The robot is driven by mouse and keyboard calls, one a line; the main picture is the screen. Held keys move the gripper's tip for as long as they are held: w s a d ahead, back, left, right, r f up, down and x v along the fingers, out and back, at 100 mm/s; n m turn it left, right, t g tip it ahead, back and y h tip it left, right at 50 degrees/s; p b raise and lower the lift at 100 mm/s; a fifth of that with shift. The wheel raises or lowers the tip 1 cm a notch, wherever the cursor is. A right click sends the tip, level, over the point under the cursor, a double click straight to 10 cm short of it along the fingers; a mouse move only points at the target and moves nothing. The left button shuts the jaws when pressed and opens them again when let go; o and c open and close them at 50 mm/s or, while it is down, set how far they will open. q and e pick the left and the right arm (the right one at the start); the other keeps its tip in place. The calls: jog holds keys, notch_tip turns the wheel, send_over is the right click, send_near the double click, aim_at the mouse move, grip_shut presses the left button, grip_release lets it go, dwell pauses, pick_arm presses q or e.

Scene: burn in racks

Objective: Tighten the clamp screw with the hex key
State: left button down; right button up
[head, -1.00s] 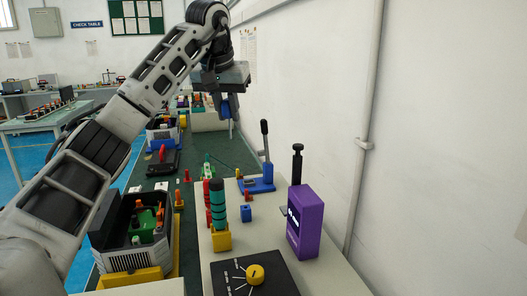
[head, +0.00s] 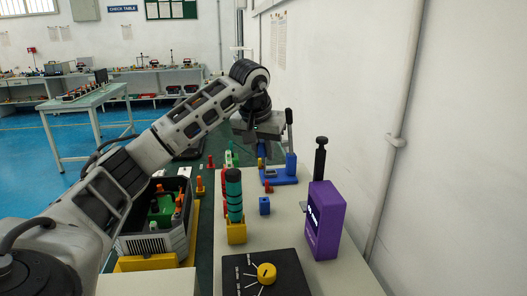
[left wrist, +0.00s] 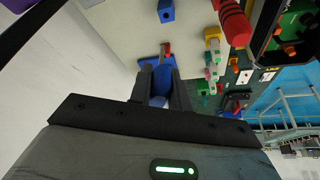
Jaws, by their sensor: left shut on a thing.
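My left gripper (head: 262,148) is shut on a blue handle (left wrist: 162,80), which I take to be the hex key's. Its shaft and tip cannot be made out. A blue clamp (head: 281,179) with a tall black-gripped lever stands on the pale bench top, just below and right of the gripper in the head view. In the left wrist view, part of the blue clamp base (left wrist: 147,63) shows beyond the fingertips, with a small red piece beside it. The clamp screw cannot be told apart. Whether the key touches the clamp cannot be told. My right gripper is not in view.
A purple box (head: 325,222) with a black post behind it, a small blue block (head: 265,206), a teal-and-black stack on a yellow base (head: 236,232) and a dial panel (head: 285,272) stand nearer. The wall is close on the right. A grey bin (head: 150,243) stands left.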

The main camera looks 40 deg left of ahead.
pick_arm(q)
jog(key=shift+w+f, duration=0.1)
jog(key=shift+f, duration=0.25)
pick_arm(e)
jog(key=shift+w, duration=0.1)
pick_arm(q)
jog(key=shift+s+d+r, duration=0.1)
jog(key=shift+s, duration=0.1)
jog(key=shift+s+f, duration=0.1)
jog(key=shift+f, duration=0.1)
jog(key=shift+f+b, duration=0.55)
jog(key=shift+f, duration=0.15)
notch_tip(320, 180, down, 3)
jog(key=shift+f+b, duration=0.1)
jog(key=shift+b, duration=0.75)
jog(key=shift+f, duration=0.35)
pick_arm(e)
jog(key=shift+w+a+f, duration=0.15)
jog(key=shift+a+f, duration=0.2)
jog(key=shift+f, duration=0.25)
